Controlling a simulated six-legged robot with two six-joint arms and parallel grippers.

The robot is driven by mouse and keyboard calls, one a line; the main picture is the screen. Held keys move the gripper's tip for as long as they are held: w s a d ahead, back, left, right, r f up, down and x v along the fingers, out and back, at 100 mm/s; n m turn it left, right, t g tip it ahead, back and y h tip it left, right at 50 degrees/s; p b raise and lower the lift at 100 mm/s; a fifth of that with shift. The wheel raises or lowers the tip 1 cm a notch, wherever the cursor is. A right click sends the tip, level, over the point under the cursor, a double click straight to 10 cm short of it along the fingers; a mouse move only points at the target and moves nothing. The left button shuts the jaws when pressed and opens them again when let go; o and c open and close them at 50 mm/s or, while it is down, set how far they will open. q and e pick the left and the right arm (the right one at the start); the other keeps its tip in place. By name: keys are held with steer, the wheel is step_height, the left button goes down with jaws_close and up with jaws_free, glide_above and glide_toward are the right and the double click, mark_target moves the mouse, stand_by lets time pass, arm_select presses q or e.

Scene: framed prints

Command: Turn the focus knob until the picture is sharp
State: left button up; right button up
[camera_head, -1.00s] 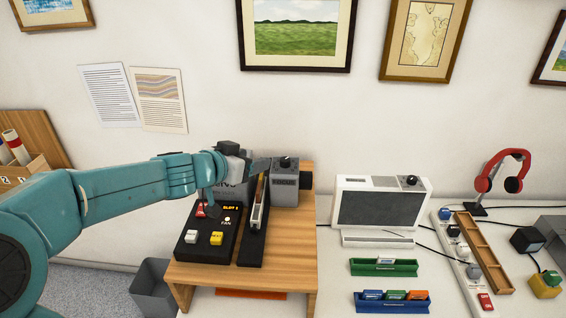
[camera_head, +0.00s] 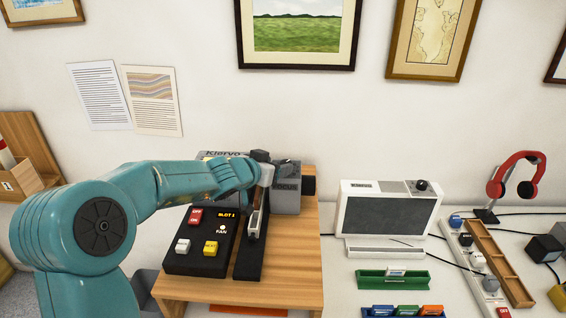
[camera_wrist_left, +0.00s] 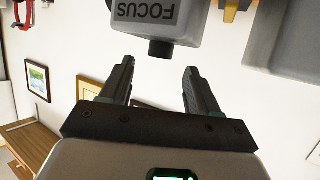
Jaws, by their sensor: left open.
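The grey box marked FOCUS (camera_head: 287,199) stands at the back of the wooden stand, and its knob is hidden behind my gripper in the head view. In the left wrist view, which is upside down, the FOCUS box (camera_wrist_left: 180,18) shows at the top with the black knob (camera_wrist_left: 160,48) sticking out. My left gripper (camera_wrist_left: 158,70) is open, its fingertips just short of the knob and on either side of its line. It also shows in the head view (camera_head: 264,164), at the left of the box. No projected picture is visible. My right gripper is out of view.
A black control panel (camera_head: 201,253) with red, white and yellow buttons and a lit SLOT 1 display lies on the wooden stand (camera_head: 290,265). A white viewer with a dark screen (camera_head: 388,212) stands right.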

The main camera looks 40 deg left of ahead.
mark_target(285, 163)
arm_select(q)
steer(key=p+x, duration=0.1)
steer(key=x, duration=0.4)
steer(key=shift+w+d, duration=0.15)
steer(key=shift+s+r, duration=0.25)
steer(key=shift+s, duration=0.2)
steer(key=shift+w+f, duration=0.1)
steer(key=shift+w, duration=0.05)
steer(key=shift+c, duration=0.5)
steer(key=shift+w+f, duration=0.15)
steer(key=shift+w, duration=0.1)
steer(key=c, duration=0.9)
steer(key=shift+c, duration=0.2)
